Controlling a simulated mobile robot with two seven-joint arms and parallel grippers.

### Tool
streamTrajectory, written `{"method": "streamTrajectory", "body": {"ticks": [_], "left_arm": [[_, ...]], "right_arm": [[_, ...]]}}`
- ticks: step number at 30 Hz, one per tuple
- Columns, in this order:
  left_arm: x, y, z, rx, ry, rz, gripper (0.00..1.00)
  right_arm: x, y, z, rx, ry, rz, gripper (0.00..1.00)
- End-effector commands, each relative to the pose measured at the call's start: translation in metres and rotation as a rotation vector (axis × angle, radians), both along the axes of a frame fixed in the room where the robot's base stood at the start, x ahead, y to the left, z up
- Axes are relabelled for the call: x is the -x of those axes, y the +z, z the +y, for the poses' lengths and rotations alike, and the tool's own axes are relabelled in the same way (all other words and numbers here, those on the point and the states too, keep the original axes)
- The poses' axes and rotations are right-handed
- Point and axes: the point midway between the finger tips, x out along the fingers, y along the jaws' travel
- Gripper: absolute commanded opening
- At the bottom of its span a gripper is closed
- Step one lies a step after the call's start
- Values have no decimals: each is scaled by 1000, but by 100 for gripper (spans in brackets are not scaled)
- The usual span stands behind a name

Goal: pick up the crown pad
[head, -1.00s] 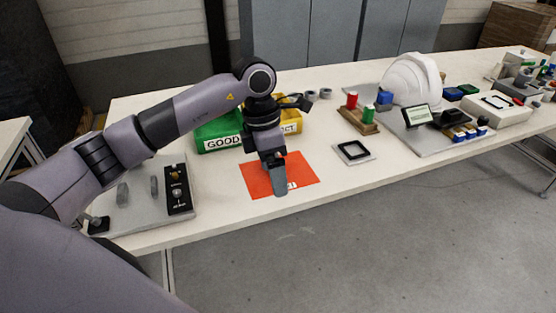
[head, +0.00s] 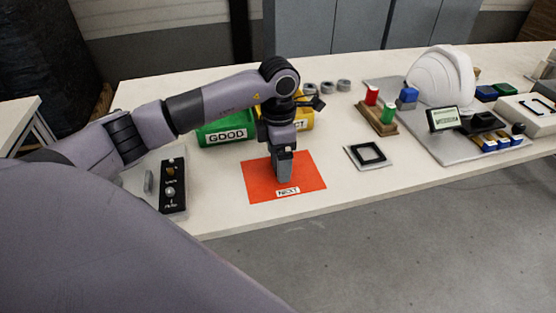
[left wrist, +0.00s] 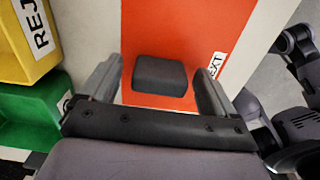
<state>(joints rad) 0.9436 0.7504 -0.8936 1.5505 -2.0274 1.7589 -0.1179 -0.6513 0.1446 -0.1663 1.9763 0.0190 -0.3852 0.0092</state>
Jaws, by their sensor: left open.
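The crown pad, a dark grey block with rounded edges (left wrist: 160,75), lies on the orange mat (head: 255,185) marked NEXT; the mat also fills the middle of the left wrist view (left wrist: 150,25). My left gripper (head: 283,175) points down over the mat. In the left wrist view its two fingers (left wrist: 158,88) are apart, one on each side of the pad, with gaps to both. I cannot tell how far above the pad the fingertips are. In the head view the gripper hides the pad. My right gripper is not in view.
A green GOOD bin (head: 226,133) and a yellow bin (head: 304,118) stand behind the mat. A black square frame on a plate (head: 367,155) lies to its right. A control box (head: 173,187) is at the left. A white helmet shell (head: 438,78) stands farther right.

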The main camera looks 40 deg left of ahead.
Motion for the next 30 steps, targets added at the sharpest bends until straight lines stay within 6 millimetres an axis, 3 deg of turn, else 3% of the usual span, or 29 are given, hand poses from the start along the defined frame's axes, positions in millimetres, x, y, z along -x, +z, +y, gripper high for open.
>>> {"method": "streamTrajectory", "body": {"ticks": [7,8,12,13,24,30], "left_arm": [[0,-3,0,0,-1,0,89],[0,-3,0,0,-1,0,83],[0,-3,0,0,-1,0,37],[0,-3,0,0,-1,0,35],[0,-1,0,0,-1,-1,34],[-1,14,0,0,-1,-4,34]], "right_arm": [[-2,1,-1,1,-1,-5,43],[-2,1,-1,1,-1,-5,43],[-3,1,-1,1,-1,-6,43],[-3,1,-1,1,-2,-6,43],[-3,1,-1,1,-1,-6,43],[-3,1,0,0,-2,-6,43]]}}
